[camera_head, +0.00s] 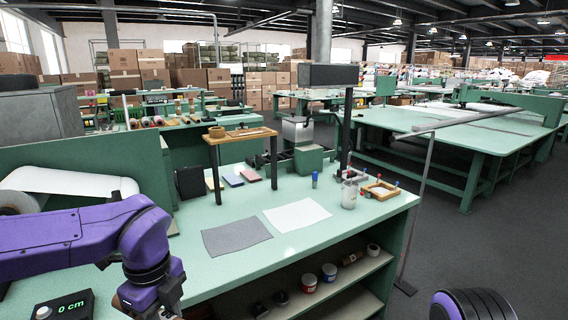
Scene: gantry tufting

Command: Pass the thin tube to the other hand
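I cannot make out a thin tube for certain in the head view. My purple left arm comes in from the left and bends down at the bottom edge, and its gripper fingers are out of the picture. Only a dark, rounded part of my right arm shows at the bottom right; its gripper is out of view. Whether either gripper holds the tube is hidden.
The pale green workbench (290,245) carries a grey sheet (236,236), a white sheet (297,214), a glass jar (349,195), a small blue item (315,179) and a wooden-topped stand (240,134). A display box (66,307) is at lower left.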

